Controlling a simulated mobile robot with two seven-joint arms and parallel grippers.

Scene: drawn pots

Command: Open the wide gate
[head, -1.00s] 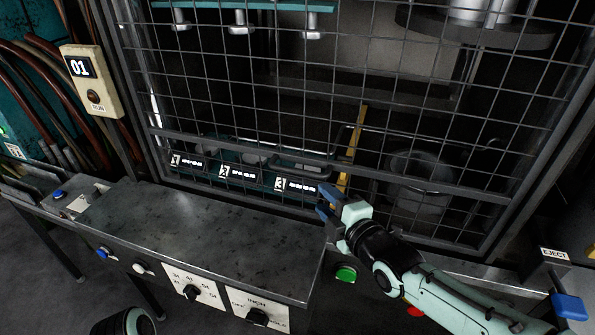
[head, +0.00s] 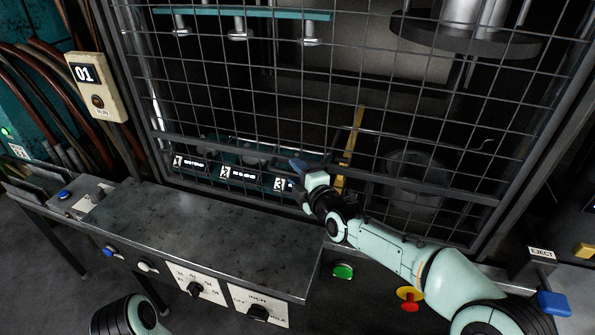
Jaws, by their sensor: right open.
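The wide gate (head: 230,150), a dark wire-mesh panel in a metal frame, fills the upper middle and right of the head view. It looks shut, with the mesh spanning the whole opening. My right gripper (head: 296,175), with blue fingers, is open in front of the gate's lower part, near the label numbered 3. I cannot tell whether its fingers touch the mesh or rail. No handle on the gate can be made out clearly. Part of my left arm shows at the bottom left, but its gripper is out of view.
A grey metal bench (head: 210,235) with knobs on its front stands before the gate. A green button (head: 343,271) and a red-and-yellow button (head: 409,297) are below it. A yellow strip (head: 352,145) and a bucket-like container (head: 415,178) show through the mesh. A control box (head: 97,88) marked 01 is at left.

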